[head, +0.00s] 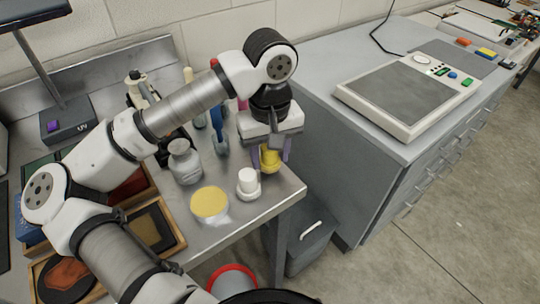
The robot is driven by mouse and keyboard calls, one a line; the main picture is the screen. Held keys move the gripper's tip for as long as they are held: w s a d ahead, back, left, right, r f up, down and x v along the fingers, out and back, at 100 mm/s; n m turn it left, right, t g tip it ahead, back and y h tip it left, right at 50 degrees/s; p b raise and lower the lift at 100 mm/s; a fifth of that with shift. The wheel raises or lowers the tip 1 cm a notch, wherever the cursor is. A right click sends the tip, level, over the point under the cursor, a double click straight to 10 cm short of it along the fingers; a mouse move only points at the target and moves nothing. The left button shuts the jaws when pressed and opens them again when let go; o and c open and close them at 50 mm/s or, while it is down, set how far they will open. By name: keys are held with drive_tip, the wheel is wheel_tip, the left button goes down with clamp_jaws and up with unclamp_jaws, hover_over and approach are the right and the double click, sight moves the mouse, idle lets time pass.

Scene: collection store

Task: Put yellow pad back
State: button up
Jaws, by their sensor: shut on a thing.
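The yellow pad (270,160) is a small yellow piece with a narrow top and a wider base. It is between the fingers of my gripper (271,150), near the right edge of the metal bench (283,190). My gripper points down and is shut on it. The fingers hide part of its sides. I cannot tell whether its base touches the bench or hangs just above it. A similar white pad (248,184) stands upright on the bench, just in front and left of it. A round dish with a yellow top (209,203) is further left.
A grey-lidded jar (184,162) and blue-handled tools (217,128) stand behind left. Wooden trays (155,228) are at the left. A gap with a grey bin (308,236) separates the bench from the grey cabinet (320,105), which bears a panelled device (405,98).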

drive_tip(key=shift+f, duration=0.8)
drive_tip(key=shift+f+b, duration=0.25)
drive_tip(key=shift+b, duration=0.05)
drive_tip(key=o, duration=0.9)
drive_tip(key=shift+r, duration=0.1)
drive_tip(key=shift+r, duration=0.1)
drive_tip(key=shift+r+p, duration=0.25)
drive_tip(key=shift+p, duration=0.25)
wheel_tip(320, 180, up, 12)
drive_tip(key=shift+f+b, duration=0.2)
drive_tip(key=shift+b, duration=0.85)
